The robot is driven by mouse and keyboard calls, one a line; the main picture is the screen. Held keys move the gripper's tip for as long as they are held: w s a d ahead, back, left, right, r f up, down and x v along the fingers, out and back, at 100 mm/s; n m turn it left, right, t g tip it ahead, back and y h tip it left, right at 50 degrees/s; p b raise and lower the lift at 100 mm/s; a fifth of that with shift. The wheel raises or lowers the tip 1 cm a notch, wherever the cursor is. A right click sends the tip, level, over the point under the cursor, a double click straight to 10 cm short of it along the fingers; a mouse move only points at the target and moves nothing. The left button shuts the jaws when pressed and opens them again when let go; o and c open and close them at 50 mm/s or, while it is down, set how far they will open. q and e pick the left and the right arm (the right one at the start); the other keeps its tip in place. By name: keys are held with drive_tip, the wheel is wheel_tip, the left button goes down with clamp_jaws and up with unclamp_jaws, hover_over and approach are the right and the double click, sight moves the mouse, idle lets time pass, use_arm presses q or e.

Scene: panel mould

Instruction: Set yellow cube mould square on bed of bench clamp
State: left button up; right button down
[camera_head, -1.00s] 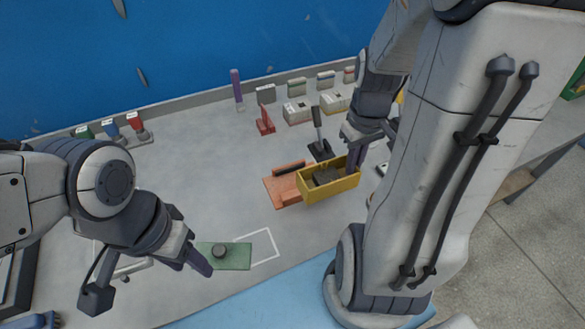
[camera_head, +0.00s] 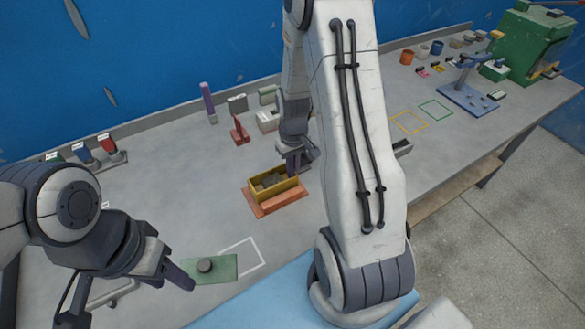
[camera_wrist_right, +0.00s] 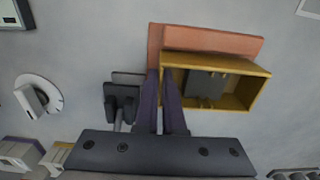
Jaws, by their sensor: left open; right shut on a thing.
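The yellow cube mould (camera_head: 262,194) is an open yellow box with grey pieces inside. In the head view it is over the orange bed (camera_head: 262,209) of the bench clamp, whose edges show around it. I cannot tell whether it touches the bed. In the right wrist view the mould (camera_wrist_right: 215,104) covers part of the orange bed (camera_wrist_right: 210,39). My right gripper (camera_head: 293,164) is shut on the mould's end wall; its dark fingers (camera_wrist_right: 165,103) point along it. My left gripper (camera_head: 183,279) is open and empty beside a green plate.
The green plate (camera_head: 222,268) with a dark knob lies near the front edge by a white outline. A red stand (camera_head: 240,132) is behind the bed. At the right are a blue fixture (camera_head: 466,97) and a green machine (camera_head: 530,45). Bare bench lies left of the bed.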

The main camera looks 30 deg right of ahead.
drive_tip(key=shift+f, duration=0.2)
drive_tip(key=shift+f, duration=0.15)
drive_tip(key=c, duration=1)
unclamp_jaws()
drive_tip(key=shift+r, duration=0.2)
wheel_tip(320, 180, up, 12)
drive_tip(key=b, duration=0.1)
drive_tip(key=s+a+r+n, duration=0.2)
drive_tip(key=a, duration=0.5)
drive_tip(key=s+a+r+n, duration=0.1)
drive_tip(key=s+a, duration=0.1)
drive_tip(key=a, duration=0.5)
drive_tip(key=s+a+n, duration=0.1)
drive_tip(key=s+a, duration=0.2)
drive_tip(key=s, duration=0.2)
drive_tip(key=s+a+r+n, duration=0.1)
drive_tip(key=s+a+n, duration=0.1)
drive_tip(key=s+a, duration=0.2)
drive_tip(key=s+a+n+y, duration=0.1)
drive_tip(key=s+a+n, duration=0.1)
drive_tip(key=s+a, duration=0.2)
drive_tip(key=shift+s+r, duration=0.15)
drive_tip(key=shift+s, duration=0.45)
drive_tip(key=shift+s+r, duration=0.15)
drive_tip(key=shift+s, duration=0.4)
